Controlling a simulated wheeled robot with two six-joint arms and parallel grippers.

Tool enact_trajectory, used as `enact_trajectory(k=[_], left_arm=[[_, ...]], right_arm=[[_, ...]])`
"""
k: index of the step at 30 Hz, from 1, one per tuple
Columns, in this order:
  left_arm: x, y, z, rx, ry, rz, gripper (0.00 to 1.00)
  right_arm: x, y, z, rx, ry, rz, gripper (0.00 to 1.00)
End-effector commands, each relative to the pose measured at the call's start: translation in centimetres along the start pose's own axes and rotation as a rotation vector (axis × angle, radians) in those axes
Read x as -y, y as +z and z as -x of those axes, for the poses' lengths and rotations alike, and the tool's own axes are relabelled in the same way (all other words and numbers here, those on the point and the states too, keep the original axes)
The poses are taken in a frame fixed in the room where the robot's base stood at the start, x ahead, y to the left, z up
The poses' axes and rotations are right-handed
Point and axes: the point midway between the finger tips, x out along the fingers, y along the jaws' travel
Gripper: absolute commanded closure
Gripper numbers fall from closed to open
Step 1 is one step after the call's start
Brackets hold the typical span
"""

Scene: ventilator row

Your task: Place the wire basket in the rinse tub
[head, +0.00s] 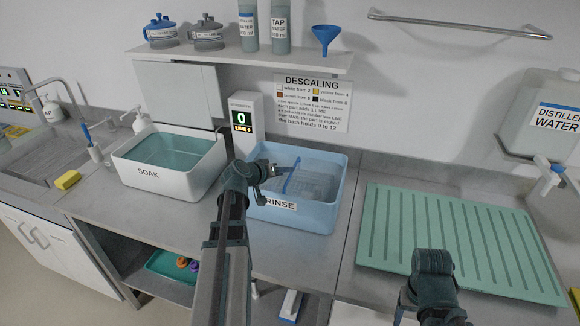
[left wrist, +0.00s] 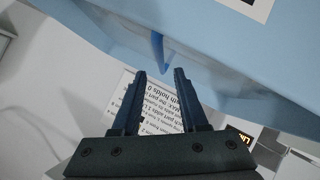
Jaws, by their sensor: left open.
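The wire basket (head: 318,187) sits inside the blue rinse tub (head: 318,216), and its blue handle (head: 292,176) stands up at its left side. My left gripper (head: 279,170) is over the left part of the tub, close to the handle. In the left wrist view my left gripper (left wrist: 160,76) is open, with nothing between its fingers. The blue handle (left wrist: 158,52) shows just beyond the fingertips, apart from them. The tub (left wrist: 230,45) fills the top of that view. My right arm shows at the lower right, but its gripper is not visible.
A white soak tub (head: 170,181) with liquid stands left of the rinse tub, and a display post (head: 243,125) stands behind, between them. A green ribbed mat (head: 455,235) lies empty on the right. A shelf (head: 240,60) with bottles and a funnel (head: 325,36) hangs above.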

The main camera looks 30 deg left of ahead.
Motion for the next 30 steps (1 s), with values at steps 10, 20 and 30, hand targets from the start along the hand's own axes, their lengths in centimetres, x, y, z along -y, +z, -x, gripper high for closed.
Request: enact_trajectory(k=[10, 20, 30], left_arm=[[-0.1, -0.1, 5.5, 0.000, 0.000, 0.000, 0.57], [0.0, 0.0, 6.0, 0.001, 0.001, 0.000, 0.57], [0.0, 0.0, 6.0, 0.001, 0.001, 0.000, 0.57]], right_arm=[[-0.3, 0.2, 2.8, 0.000, 0.000, 0.000, 0.34], [-0.3, 0.2, 2.9, 0.000, 0.000, 0.000, 0.34], [-0.3, 0.2, 2.9, 0.000, 0.000, 0.000, 0.34]])
